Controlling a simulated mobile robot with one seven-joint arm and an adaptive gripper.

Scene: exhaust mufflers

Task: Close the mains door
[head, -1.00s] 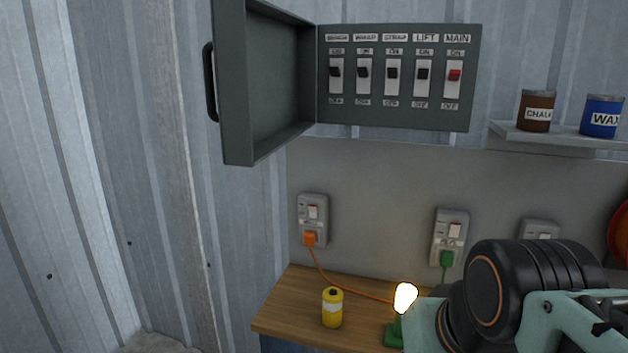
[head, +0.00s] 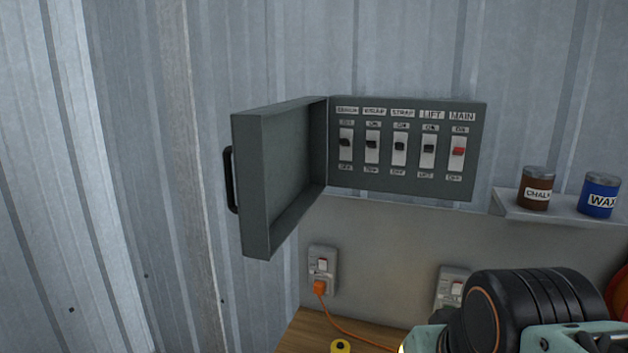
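The grey mains door (head: 278,175) stands wide open in the head view, hinged at the left side of the switch panel (head: 404,181). Its black handle (head: 230,180) is on the door's far left edge. The panel shows a row of several switches labelled along the top, with the red MAIN switch (head: 459,152) at the right end. My arm shows at the lower right, well below and right of the door and apart from it. My gripper's fingers are not in view.
A shelf (head: 560,208) to the right of the panel holds a brown chalk tin (head: 536,188) and a blue wax tin (head: 600,195). Below are wall sockets (head: 322,268), an orange cord (head: 352,334) and a wooden bench (head: 315,330). The space before the door is clear.

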